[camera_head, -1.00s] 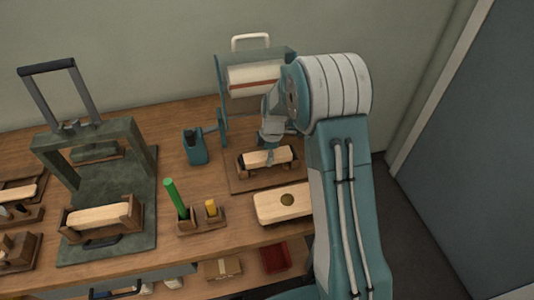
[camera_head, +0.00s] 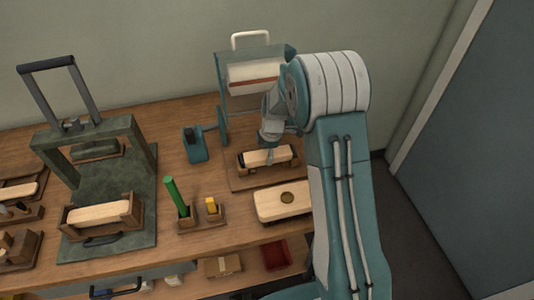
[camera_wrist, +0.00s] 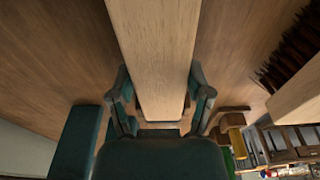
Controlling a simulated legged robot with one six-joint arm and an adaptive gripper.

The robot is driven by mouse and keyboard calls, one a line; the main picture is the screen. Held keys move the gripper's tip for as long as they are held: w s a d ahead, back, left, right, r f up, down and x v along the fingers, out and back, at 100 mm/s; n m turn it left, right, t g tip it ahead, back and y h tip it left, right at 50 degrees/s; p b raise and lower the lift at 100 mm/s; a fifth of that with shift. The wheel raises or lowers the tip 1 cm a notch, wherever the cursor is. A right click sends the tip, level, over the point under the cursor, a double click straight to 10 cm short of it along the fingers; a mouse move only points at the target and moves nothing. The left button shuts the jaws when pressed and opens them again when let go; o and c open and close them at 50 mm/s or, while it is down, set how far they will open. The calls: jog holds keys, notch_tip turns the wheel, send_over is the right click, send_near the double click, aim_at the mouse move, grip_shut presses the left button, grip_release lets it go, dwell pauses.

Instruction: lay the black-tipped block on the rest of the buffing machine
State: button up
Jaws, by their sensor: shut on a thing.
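The pale wooden block with a dark left end (camera_head: 267,157) is at the cradle-like wooden rest (camera_head: 285,170) in front of the buffing machine (camera_head: 253,88). The machine has a pale roller with a reddish-brown stripe. My gripper (camera_head: 271,145) comes down on the block from above. In the wrist view my gripper (camera_wrist: 162,100) has one finger on each side of the block (camera_wrist: 155,55), shut on it. The black tip is not visible in the wrist view. I cannot tell whether the block touches the rest.
A green stick (camera_head: 176,196) and a small yellow piece (camera_head: 211,206) stand in holders to the left. A dark press (camera_head: 105,190) with another cradled block stands farther left. A blue holder (camera_head: 195,147) is nearby.

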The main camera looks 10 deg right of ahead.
jog(key=o, duration=1.3)
jog(key=shift+r, duration=0.1)
jog(key=shift+d+r, duration=0.15)
jog(key=shift+r, duration=1.15)
jog(key=shift+d+r, duration=0.2)
jog(key=shift+r, duration=1.05)
jog(key=shift+d+r, duration=0.15)
jog(key=shift+r, duration=1.15)
